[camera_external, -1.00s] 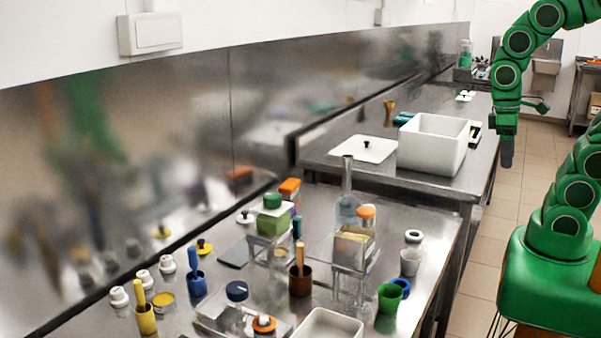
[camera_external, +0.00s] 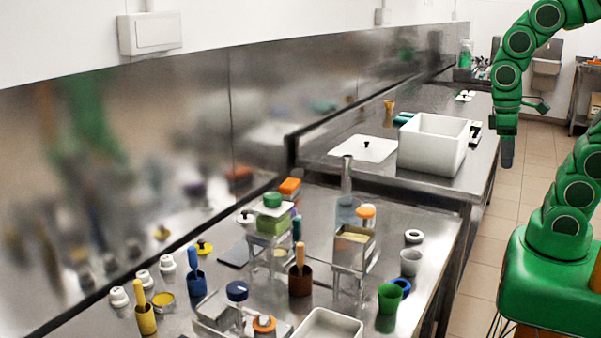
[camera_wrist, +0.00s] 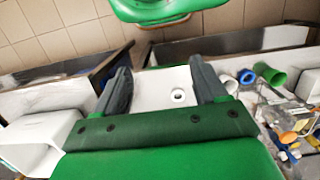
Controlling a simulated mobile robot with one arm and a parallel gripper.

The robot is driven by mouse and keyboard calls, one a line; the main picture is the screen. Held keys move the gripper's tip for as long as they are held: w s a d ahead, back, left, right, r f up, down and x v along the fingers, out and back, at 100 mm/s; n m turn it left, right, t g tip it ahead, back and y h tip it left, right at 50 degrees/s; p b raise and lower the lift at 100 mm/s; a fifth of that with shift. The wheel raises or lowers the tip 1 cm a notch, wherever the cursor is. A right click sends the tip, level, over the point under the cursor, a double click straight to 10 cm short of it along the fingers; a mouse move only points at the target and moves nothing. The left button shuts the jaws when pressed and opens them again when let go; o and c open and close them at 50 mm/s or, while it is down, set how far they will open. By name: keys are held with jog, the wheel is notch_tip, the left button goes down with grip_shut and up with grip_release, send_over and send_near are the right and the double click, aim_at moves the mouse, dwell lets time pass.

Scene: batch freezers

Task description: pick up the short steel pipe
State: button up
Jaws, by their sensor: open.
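A grey, steel-looking upright cylinder (camera_external: 346,176) stands at the back of the near bench, behind an orange-capped jar. A short pale ring (camera_external: 413,237) with a dark hole lies near the bench's right edge. I cannot tell for sure which of them is the short steel pipe. My gripper (camera_external: 507,155) hangs pointing down at the right, beyond the benches' right edge, apart from both and empty. In the wrist view my gripper (camera_wrist: 160,76) is open, its two dark fingers spread. The pale ring (camera_wrist: 178,95) shows between them, farther off.
A green cup (camera_external: 390,298), a blue ring (camera_external: 402,286) and a grey cup (camera_external: 411,262) stand near the pale ring. Metal stands, jars and pestles crowd the near bench. A white box (camera_external: 432,147) stands on the far bench. The floor (camera_external: 487,258) right of the benches looks clear.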

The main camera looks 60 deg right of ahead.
jog(key=shift+c, duration=0.9)
jog(key=n+t+y, duration=0.5)
jog(key=t+y, duration=0.1)
jog(key=t, duration=0.8)
send_near(347, 169)
jog(key=w+f, duration=0.3)
jog(key=w, duration=0.1)
jog(key=shift+r+x, duration=0.15)
jog(key=shift+x, duration=1.3)
jog(key=shift+r+x, duration=0.15)
jog(key=shift+x, duration=2.3)
